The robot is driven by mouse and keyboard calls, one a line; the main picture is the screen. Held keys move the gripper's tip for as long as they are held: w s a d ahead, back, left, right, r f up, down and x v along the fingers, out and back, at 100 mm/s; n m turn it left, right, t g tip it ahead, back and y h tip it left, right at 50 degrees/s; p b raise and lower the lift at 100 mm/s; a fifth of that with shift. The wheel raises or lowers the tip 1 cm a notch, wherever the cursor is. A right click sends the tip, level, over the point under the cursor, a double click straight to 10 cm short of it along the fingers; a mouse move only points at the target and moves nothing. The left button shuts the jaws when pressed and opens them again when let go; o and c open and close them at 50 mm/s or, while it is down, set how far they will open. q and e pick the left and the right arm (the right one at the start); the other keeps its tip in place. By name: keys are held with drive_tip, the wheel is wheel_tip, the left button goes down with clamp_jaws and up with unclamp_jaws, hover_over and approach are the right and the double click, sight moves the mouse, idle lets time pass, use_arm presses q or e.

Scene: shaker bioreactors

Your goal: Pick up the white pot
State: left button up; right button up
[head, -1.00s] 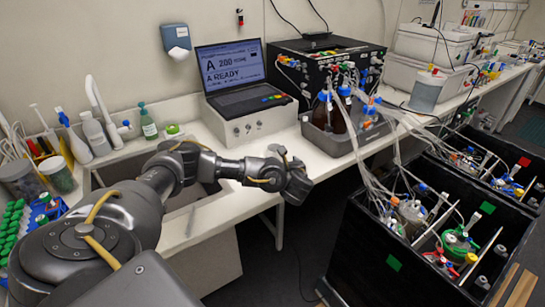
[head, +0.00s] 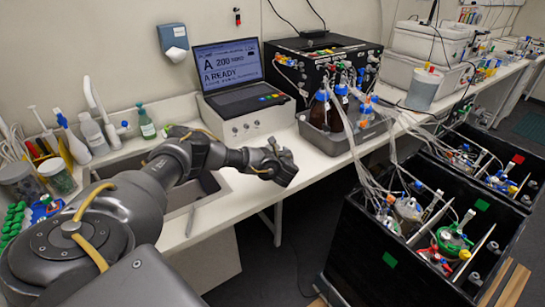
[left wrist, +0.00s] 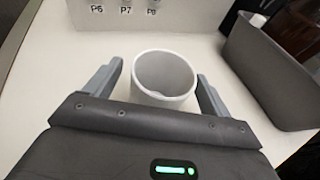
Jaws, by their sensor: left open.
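The white pot (left wrist: 164,78) is a round, open-topped cup standing on the white bench, seen in the left wrist view. My left gripper (left wrist: 157,80) is open, with one grey finger on each side of the pot and gaps between fingers and wall. In the head view my left gripper (head: 282,166) is over the bench front, in front of the laptop unit. The pot cannot be made out there, as my arm and gripper cover that spot. My right gripper is not in view.
The laptop unit (head: 242,124) stands behind the gripper. A grey tray (head: 338,143) with brown bottles is to its right, and also shows in the wrist view (left wrist: 268,72). A sink (head: 178,197) is at left. Black bins (head: 405,262) with tubing stand at right.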

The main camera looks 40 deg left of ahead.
use_arm(q)
drive_tip(key=shift+c, duration=0.2)
drive_tip(key=c, duration=1)
drive_tip(key=shift+a+r, duration=0.1)
drive_tip(key=shift+c, duration=0.2)
drive_tip(key=shift+r, duration=0.25)
wheel_tip(320, 180, up, 2)
drive_tip(key=shift+r, duration=0.15)
drive_tip(key=s+d+r+b, duration=0.1)
drive_tip(key=s+d+r, duration=0.7)
drive_tip(key=d+r, duration=0.2)
drive_tip(key=shift+d, duration=0.9)
